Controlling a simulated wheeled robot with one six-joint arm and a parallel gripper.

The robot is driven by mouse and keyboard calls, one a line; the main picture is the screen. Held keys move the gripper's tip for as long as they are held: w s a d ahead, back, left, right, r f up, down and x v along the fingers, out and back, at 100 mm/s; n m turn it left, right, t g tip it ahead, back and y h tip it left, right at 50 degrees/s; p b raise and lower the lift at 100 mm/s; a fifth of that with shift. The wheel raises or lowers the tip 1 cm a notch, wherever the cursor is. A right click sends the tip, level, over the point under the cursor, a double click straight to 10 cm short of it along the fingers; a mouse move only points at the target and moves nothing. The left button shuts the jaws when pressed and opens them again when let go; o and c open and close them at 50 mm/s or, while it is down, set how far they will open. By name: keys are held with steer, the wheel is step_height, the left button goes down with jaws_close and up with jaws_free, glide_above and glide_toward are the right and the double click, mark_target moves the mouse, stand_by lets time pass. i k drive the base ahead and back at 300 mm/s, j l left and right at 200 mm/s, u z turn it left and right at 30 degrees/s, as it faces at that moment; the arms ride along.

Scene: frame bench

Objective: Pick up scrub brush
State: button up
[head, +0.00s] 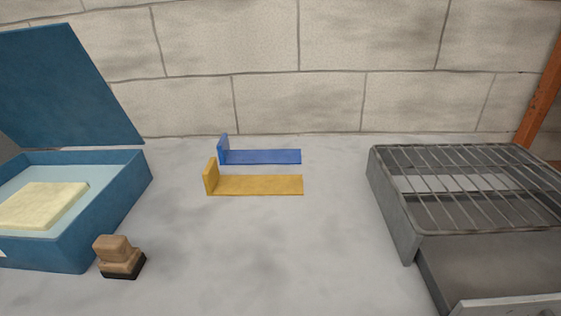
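The scrub brush (120,258) is a small brown block with a knob-like grip on top and a dark base. It stands upright on the grey surface at the lower left, just right of the front corner of a blue box. My gripper does not show in the head view.
The blue box (117,197) has its lid (68,85) raised and holds a pale yellow block (42,205). A blue L-shaped piece (262,157) and a yellow one (258,185) lie mid-surface. A metal grill (392,205) stands at right. The front middle is clear; a stone wall closes the back.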

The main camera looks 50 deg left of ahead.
mark_target(119, 261)
steer(key=l+u, duration=0.1)
steer(key=u, duration=2)
